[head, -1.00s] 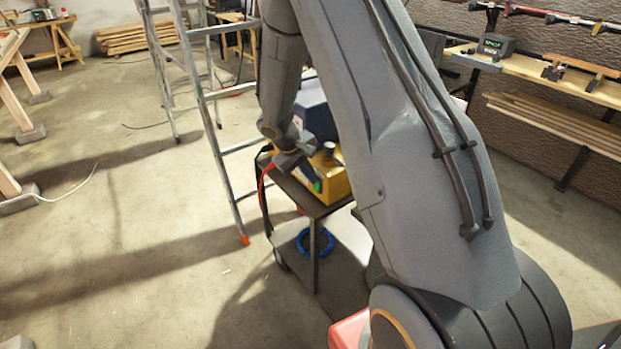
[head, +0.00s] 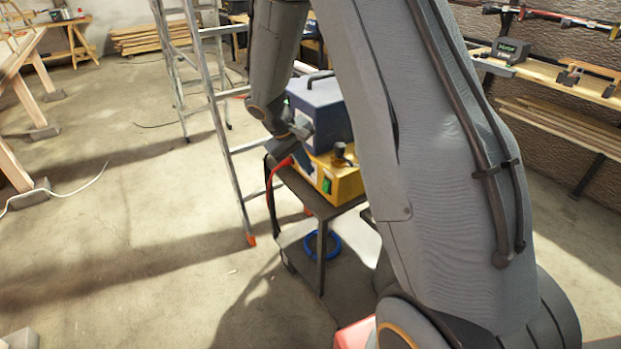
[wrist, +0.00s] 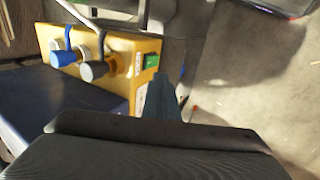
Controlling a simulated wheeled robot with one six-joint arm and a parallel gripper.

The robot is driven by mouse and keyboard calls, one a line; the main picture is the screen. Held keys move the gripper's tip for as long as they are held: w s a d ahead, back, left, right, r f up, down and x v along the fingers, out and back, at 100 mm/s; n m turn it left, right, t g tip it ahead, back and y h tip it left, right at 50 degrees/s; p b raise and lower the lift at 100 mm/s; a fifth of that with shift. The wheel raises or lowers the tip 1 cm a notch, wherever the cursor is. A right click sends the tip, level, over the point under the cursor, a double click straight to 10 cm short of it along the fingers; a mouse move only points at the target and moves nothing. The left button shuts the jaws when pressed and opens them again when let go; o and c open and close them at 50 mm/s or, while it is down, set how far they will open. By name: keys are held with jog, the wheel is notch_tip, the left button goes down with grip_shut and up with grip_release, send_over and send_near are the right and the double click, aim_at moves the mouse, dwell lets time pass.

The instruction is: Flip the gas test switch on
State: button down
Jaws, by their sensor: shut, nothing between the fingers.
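A yellow box (head: 347,184) stands on a dark cart. A green switch (head: 326,186) is on its front; no label can be read, so I cannot tell whether it is the gas test switch. The yellow box (wrist: 117,43) and green switch (wrist: 152,62) also show in the wrist view, with a blue knob and a grey knob beside the switch. My gripper (head: 301,127) is beside the blue box, above the front of the yellow one. Its shut, empty fingers (wrist: 163,98) appear just below the green switch in the wrist view. Whether they touch anything cannot be told.
A blue box (head: 318,108) with a handle sits behind the yellow one. A blue ring (head: 322,246) lies on the lower shelf. A stepladder (head: 222,130) stands close left.

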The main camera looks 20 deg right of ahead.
jog(key=shift+s+a+r+b, duration=0.1)
jog(key=shift+a+r+b, duration=0.15)
jog(key=shift+r, duration=1)
jog(key=shift+a+r+b, duration=0.15)
jog(key=shift+r+b, duration=0.05)
jog(key=shift+r, duration=1)
